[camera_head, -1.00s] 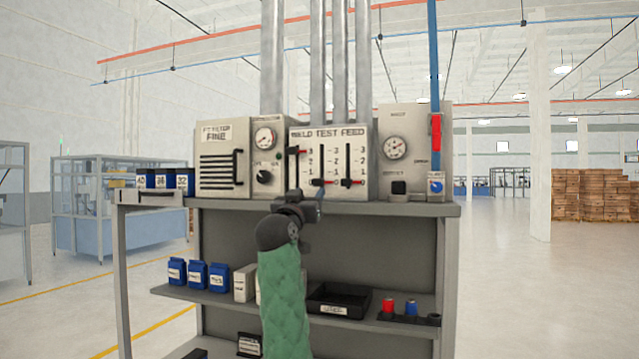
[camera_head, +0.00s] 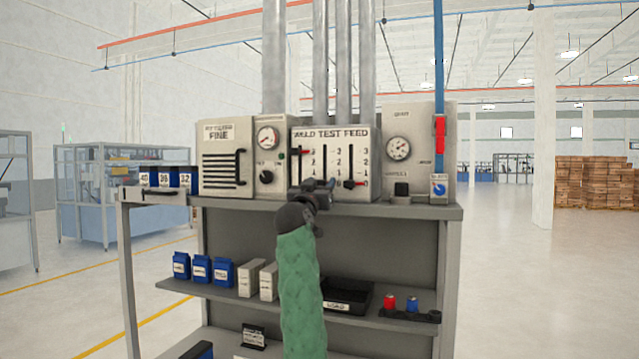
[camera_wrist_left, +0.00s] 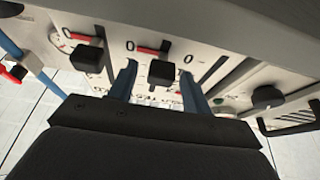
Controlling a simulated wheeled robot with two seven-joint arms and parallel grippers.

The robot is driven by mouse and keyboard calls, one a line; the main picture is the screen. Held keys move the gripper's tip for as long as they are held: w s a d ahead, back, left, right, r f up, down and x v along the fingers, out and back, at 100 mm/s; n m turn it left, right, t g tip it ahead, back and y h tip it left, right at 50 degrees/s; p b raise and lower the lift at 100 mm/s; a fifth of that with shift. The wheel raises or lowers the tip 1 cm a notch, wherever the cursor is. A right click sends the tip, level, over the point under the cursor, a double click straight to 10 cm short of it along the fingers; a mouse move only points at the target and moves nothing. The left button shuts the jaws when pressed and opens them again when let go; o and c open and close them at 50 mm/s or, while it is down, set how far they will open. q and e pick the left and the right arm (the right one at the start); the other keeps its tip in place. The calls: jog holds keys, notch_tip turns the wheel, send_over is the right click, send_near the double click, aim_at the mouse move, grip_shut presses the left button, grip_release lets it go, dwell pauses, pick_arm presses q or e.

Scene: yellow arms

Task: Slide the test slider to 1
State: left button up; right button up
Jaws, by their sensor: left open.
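The control panel (camera_head: 331,160) marked WELD, TEST, FEED has three vertical slider slots. The black test slider knob (camera_wrist_left: 162,73) sits by a 0 mark, with a red pointer beside it, in the wrist view. In the head view this knob is largely hidden by my gripper. My left gripper (camera_head: 321,187) is at the bottom of the TEST slot. Its blue fingers (camera_wrist_left: 158,78) are open, one on each side of the test knob; I cannot tell whether they touch it. The feed knob (camera_head: 355,184) is at 0, also seen in the wrist view (camera_wrist_left: 87,54). My right gripper is not in view.
The weld slider (camera_head: 305,151) is near the top of its slot. A gauge box with a black knob (camera_head: 266,176) stands left of the panel, and another gauge box (camera_head: 399,165) right. The bench edge (camera_head: 400,212) runs just below the panel.

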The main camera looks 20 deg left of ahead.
aim_at(325, 166)
pick_arm(q)
jog(key=shift+c, duration=0.2)
grip_shut()
jog(key=shift+r+b, duration=0.45)
jog(key=shift+r, duration=1.05)
jog(key=shift+o, duration=0.2)
grip_release()
